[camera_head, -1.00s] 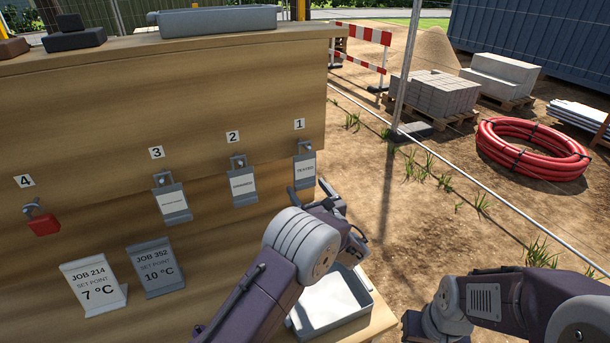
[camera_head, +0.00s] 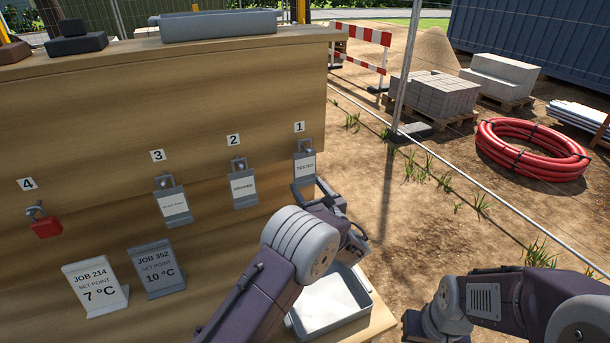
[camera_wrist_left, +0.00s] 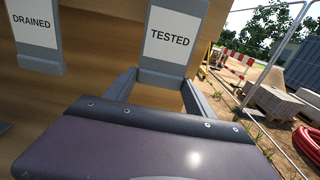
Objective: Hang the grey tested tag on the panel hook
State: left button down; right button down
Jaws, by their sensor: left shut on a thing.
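The grey tested tag (camera_head: 305,168) is at the hook under label 1 on the wooden panel (camera_head: 90,110), its top frame overlapping the hook (camera_head: 306,146). I cannot tell whether the hook passes through it. My left gripper (camera_head: 312,190) is shut on the lower part of the tag. The left wrist view shows the tag (camera_wrist_left: 170,36) upright, its white TESTED face towards me, its lower end between the two fingers (camera_wrist_left: 157,92). Part of my right arm shows at lower right; its fingers are not in view.
Grey tags hang at hooks 2 (camera_head: 243,187) and 3 (camera_head: 174,207); a red padlock (camera_head: 46,227) hangs at 4. Two job cards (camera_head: 95,285) stand below left. A grey tray (camera_head: 325,315) lies under my left arm. Open ground is to the right.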

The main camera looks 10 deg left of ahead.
pick_arm(q)
jog(key=shift+s, duration=0.1)
jog(key=v, duration=0.6)
jog(key=shift+f, duration=0.1)
dwell(0.4)
jog(key=c, duration=1.4)
grip_release()
grip_shut()
